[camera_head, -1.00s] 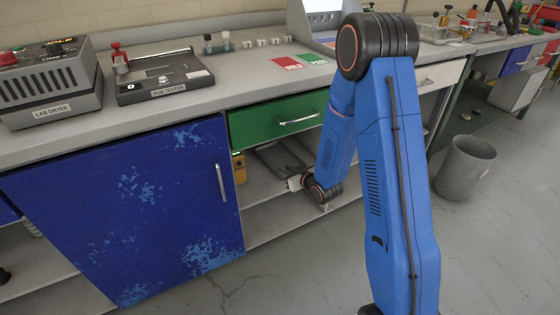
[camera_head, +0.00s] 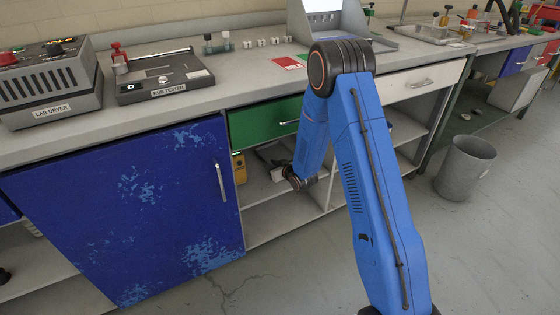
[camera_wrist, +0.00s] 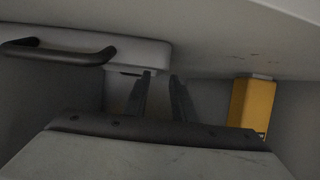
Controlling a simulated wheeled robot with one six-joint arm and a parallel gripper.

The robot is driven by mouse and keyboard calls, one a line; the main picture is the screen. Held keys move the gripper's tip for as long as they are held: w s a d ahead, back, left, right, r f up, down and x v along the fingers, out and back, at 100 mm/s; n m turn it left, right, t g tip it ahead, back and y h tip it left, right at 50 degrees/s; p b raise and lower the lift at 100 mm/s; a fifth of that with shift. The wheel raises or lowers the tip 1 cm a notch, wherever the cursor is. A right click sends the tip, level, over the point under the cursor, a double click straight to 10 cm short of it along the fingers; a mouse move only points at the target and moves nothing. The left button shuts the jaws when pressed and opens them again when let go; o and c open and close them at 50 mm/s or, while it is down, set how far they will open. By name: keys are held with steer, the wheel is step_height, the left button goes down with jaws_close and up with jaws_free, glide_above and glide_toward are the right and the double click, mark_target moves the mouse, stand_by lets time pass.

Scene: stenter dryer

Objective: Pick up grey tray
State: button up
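A pale grey, tray-like body with a black bar handle (camera_wrist: 60,52) shows at the upper left of the wrist view. I take it for the grey tray (camera_wrist: 140,50); its far side is hidden. My gripper (camera_wrist: 160,76) has its two dark fingers apart, with nothing seen between them. The fingertips are near the right end of the grey body, to the right of the handle; I cannot tell whether they touch it. In the head view my arm reaches into the open shelf under the green drawer, and my fingers are not clear there.
A yellow box (camera_wrist: 253,105) stands right of my fingers in the wrist view. The green drawer (camera_head: 262,122) is above the shelf opening. The blue cabinet door (camera_head: 125,215) is to the left. A grey bin (camera_head: 465,168) stands on the floor at right.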

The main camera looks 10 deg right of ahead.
steer(key=shift+x, duration=1.4)
steer(key=shift+d, duration=0.1)
steer(key=shift+c, duration=0.3)
jaws_close()
steer(key=shift+r, duration=0.1)
